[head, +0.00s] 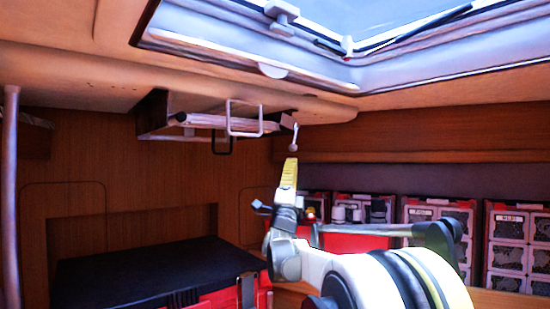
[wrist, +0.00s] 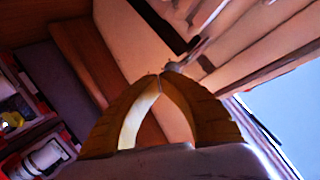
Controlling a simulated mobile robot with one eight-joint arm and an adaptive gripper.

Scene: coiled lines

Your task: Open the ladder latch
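The ladder latch (head: 294,135) is a small pale lever with a round knob at its lower end. It hangs below the ceiling at the right end of the stowed ladder (head: 222,121). My gripper (head: 290,161) points up with its yellow fingers just below the knob. In the wrist view, the fingertips (wrist: 160,76) meet, and nothing shows between them. The latch (wrist: 176,66) appears just beyond the tips there, slightly to the right. I cannot tell whether the tips touch the knob.
An open roof hatch (head: 380,35) is above, to the right. A wooden ledge (head: 420,136) runs along the back wall, above storage boxes (head: 515,245) on the right. A black-topped box (head: 150,270) stands low on the left. The air left of my gripper, below the ladder, looks clear.

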